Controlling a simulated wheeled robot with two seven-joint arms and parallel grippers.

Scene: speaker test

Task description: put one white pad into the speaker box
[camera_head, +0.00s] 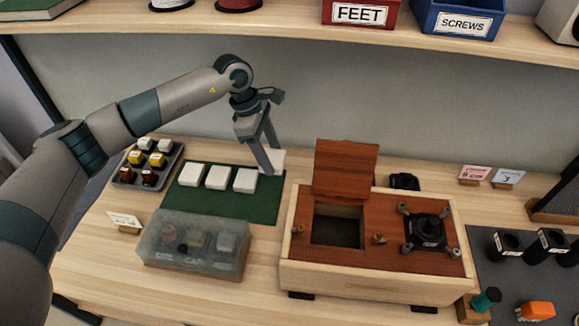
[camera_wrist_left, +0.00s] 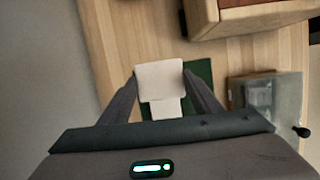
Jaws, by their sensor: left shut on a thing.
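My left gripper (camera_head: 267,160) is shut on a white pad (camera_head: 276,158) by the far right corner of the green mat (camera_head: 190,203). In the left wrist view, this white pad (camera_wrist_left: 160,79) sits between the fingertips, with another pad partly behind it. I cannot tell whether the held pad clears the mat. Several white pads (camera_head: 217,177) lie in a row on the mat. The speaker box (camera_head: 375,281) stands to the right. Its wooden lid (camera_head: 345,168) is raised, and the square compartment (camera_head: 338,227) is open and dark inside. My right gripper is out of view.
A tray (camera_head: 120,178) of small capped pieces stands left of the mat. A translucent container (camera_head: 192,246) stands in front of it. A dark driver (camera_head: 428,232) sits on the box's right side. A shelf (camera_head: 285,23) with bins overhangs the back.

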